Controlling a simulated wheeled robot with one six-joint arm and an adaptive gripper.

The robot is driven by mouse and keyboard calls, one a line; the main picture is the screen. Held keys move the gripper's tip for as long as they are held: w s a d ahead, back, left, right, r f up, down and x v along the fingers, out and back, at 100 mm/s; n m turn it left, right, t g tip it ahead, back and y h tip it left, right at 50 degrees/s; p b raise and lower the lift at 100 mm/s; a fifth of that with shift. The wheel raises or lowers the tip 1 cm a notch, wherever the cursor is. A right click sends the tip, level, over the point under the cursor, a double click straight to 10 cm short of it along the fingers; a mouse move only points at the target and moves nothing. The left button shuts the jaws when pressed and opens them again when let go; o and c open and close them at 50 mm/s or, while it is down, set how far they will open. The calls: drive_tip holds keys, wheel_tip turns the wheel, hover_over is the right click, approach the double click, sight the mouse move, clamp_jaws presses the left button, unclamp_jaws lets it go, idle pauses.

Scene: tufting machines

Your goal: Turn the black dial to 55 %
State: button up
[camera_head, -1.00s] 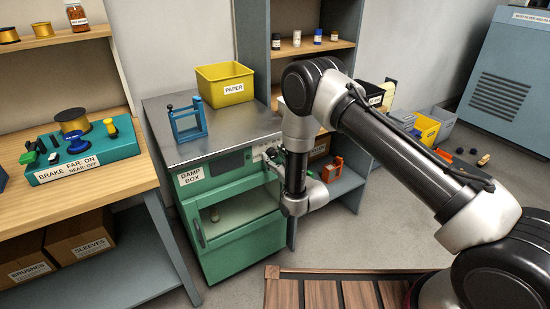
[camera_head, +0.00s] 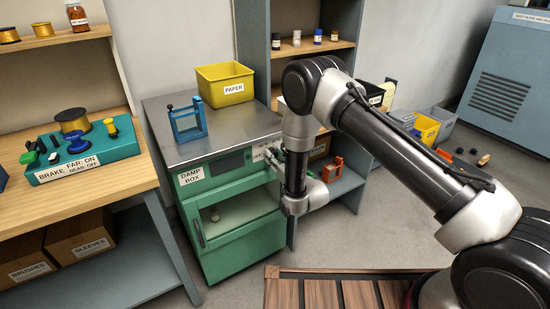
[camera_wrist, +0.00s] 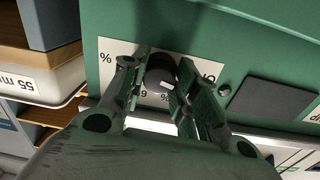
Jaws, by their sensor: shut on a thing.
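The black dial (camera_wrist: 160,70) sits on a white scale plate (camera_wrist: 118,62) with % marks, on the green front of the damp box (camera_head: 240,235). A pale mark shows on the dial, towards the bottom of the wrist view. My gripper (camera_wrist: 164,76) has one finger on each side of the dial and is shut on it. Most of the scale's figures are hidden behind the fingers, so I cannot read the setting. In the head view my gripper (camera_head: 273,158) is at the upper right of the damp box front, and the dial is hidden there.
On the damp box top stand a blue frame (camera_head: 188,121) and a yellow paper bin (camera_head: 226,86). Shelving (camera_head: 350,190) stands close on the right.

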drive_tip(key=m, duration=0.4)
drive_tip(key=shift+w+r+m, duration=0.1)
drive_tip(key=shift+m, duration=2.4)
drive_tip(key=o, duration=1)
drive_tip(key=v, duration=1.2)
drive_tip(key=shift+d, duration=0.1)
